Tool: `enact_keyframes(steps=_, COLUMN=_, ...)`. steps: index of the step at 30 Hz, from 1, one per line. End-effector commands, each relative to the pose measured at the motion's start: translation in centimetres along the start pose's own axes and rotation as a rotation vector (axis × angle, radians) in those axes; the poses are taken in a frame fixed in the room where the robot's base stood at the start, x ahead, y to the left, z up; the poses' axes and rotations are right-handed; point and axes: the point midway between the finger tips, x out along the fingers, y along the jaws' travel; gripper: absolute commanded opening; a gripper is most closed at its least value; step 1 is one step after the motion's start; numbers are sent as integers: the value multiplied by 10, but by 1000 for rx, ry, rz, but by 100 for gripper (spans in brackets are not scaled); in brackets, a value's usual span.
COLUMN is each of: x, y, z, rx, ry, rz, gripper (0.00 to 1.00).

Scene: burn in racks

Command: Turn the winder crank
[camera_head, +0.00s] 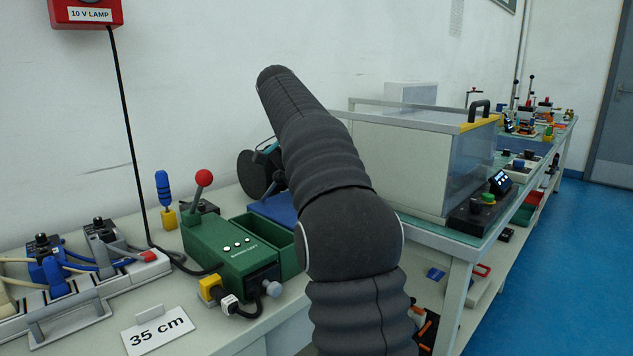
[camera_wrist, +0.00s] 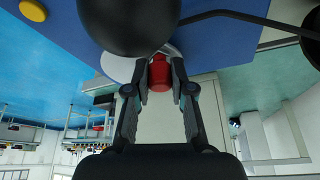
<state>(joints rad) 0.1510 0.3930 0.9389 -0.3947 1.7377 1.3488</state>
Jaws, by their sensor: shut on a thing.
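In the wrist view, my gripper (camera_wrist: 160,82) is shut on a red cylindrical crank handle (camera_wrist: 159,74), with one finger on each side. A pale round disc (camera_wrist: 118,68) lies behind the handle, partly covered by it and by a large dark rounded body (camera_wrist: 128,18). These stand against a blue plate (camera_wrist: 215,50). In the head view my dark, sleeved arm crosses the middle and hides the handle and most of the winder. Part of a blue base (camera_head: 276,209) shows left of the arm.
A green box with a red-knobbed lever (camera_head: 203,178) and a blue-handled tool (camera_head: 163,188) stand left of my arm. A large grey case (camera_head: 400,165) stands to the right. A "35 cm" card (camera_head: 158,332) lies at the front. Blue floor (camera_head: 560,270) is open at right.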

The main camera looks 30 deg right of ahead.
Motion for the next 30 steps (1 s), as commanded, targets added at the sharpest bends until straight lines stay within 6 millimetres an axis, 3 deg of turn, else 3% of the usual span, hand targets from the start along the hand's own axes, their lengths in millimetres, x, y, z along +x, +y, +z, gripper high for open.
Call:
enact_keyframes(steps=20, x=1, y=-2, z=-1, rx=56, ry=-1, rz=24, gripper=0)
enact_keyframes(steps=21, x=1, y=-2, z=-2, rx=56, ry=-1, rz=24, gripper=30)
enact_keyframes(steps=23, x=1, y=-2, z=-2, rx=56, ry=-1, rz=24, gripper=45)
enact_keyframes(steps=30, x=1, y=-2, z=-2, rx=56, ry=0, rz=23, gripper=48)
